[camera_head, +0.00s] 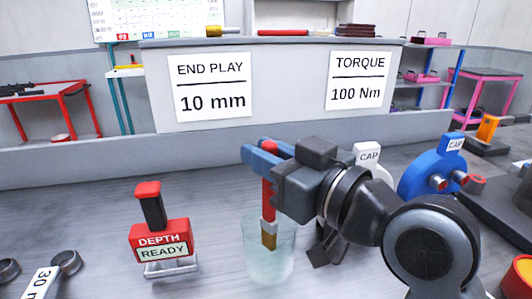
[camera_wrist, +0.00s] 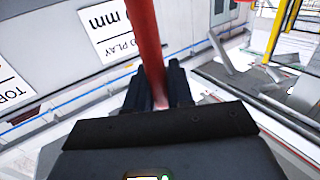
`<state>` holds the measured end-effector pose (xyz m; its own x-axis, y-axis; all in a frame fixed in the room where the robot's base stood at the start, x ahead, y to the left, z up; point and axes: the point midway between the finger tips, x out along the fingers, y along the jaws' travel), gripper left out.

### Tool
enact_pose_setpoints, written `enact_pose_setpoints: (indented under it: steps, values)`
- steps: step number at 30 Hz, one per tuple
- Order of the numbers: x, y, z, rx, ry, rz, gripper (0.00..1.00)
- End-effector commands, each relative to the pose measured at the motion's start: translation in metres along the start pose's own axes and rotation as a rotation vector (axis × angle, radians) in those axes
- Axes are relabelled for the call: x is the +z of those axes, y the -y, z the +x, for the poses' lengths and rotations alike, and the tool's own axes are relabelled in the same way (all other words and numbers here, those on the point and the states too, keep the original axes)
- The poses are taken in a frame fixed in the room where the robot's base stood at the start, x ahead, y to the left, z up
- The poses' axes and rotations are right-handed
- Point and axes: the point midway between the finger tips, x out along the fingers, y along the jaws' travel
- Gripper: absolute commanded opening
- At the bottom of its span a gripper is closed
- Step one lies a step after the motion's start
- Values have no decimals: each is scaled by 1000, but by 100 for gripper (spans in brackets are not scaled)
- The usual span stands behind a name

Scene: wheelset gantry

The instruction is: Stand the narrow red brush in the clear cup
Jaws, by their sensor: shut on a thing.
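The narrow red brush (camera_head: 268,192) hangs upright, bristles down, over the clear cup (camera_head: 284,258). Its tan bristles (camera_head: 268,241) show within the cup's outline, below the rim line. I cannot tell whether they touch the cup. My gripper (camera_head: 264,154) is shut on the upper part of the red handle, above the cup. In the wrist view, the red handle (camera_wrist: 146,45) rises between the dark fingers of my gripper (camera_wrist: 160,88). The cup is not clearly seen in the wrist view.
A red depth gauge marked READY (camera_head: 160,238) stands left of the cup. A white CAP piece (camera_head: 368,157) and a blue CAP piece (camera_head: 432,172) stand to the right. Round dark parts (camera_head: 66,262) lie at the lower left. A grey panel with signs (camera_head: 290,90) stands behind.

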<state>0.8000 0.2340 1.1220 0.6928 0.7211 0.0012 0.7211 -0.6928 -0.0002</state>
Motion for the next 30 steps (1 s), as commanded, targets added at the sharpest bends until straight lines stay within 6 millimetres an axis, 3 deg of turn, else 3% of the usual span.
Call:
enact_pose_setpoints:
  steps: [2,3,12,21,30]
  values:
    - [0,0,0,0,0,0,0]
    - [0,0,0,0,0,0,25]
    - [0,0,0,0,0,0,52]
    - [0,0,-4,1,-1,0,52]
    - [1,-1,-50,3,-1,0,52]
